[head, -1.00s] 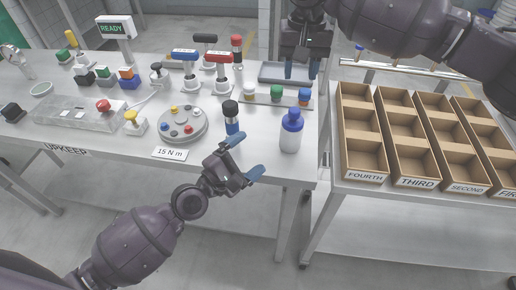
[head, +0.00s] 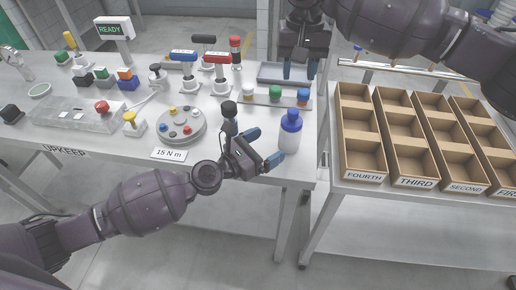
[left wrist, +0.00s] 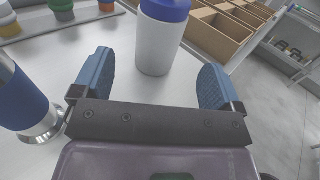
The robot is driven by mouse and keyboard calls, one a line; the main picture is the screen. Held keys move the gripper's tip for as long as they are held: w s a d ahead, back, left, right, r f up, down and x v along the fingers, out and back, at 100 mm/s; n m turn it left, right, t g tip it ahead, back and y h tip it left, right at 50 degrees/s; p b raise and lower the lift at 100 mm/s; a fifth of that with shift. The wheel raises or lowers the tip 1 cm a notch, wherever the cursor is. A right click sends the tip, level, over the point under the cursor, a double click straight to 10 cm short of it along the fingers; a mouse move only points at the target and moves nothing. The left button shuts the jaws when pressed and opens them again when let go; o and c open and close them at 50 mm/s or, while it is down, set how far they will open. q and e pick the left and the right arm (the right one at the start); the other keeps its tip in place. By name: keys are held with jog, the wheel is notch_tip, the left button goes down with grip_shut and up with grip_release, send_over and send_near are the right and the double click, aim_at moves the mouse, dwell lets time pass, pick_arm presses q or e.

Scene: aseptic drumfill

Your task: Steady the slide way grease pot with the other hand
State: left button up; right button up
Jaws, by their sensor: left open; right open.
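No readable label names the slide way grease pot. Small pots with a green one (head: 275,95) and a blue-topped one (head: 303,97) stand on a pale strip at the bench's right. A white bottle with a blue cap (head: 290,133) stands upright near the front right corner. My left gripper (head: 265,147) is open and empty beside it; in the left wrist view the white bottle (left wrist: 157,40) lies ahead, between the spread fingers, with its top cut off. My right gripper (head: 300,70) is open, fingers down, over the grey tray (head: 268,73) behind the pots.
A black-topped cylinder (head: 229,112) stands close behind my left gripper; its blue body (left wrist: 22,105) shows in the left wrist view. A round grey disc (head: 181,126) with coloured knobs is further left. Cardboard bins (head: 361,150) fill the right table.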

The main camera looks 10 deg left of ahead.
aim_at(293, 110)
pick_arm(q)
jog(key=x, duration=0.8)
jog(key=shift+w+d, duration=0.15)
jog(key=shift+c, duration=0.3)
jog(key=c, duration=1)
jog(key=shift+c, duration=0.2)
jog(key=shift+f, duration=0.2)
dwell(0.4)
pick_arm(e)
jog(key=shift+o, duration=1.3)
jog(key=shift+f, duration=0.15)
pick_arm(q)
jog(key=shift+f, duration=0.1)
pick_arm(e)
jog(key=o, duration=0.3)
notch_tip(293, 110, down, 6)
jog(key=n, duration=0.3)
pick_arm(q)
jog(key=shift+f, duration=0.1)
pick_arm(e)
jog(key=shift+o, duration=0.2)
jog(key=shift+f, duration=3.8)
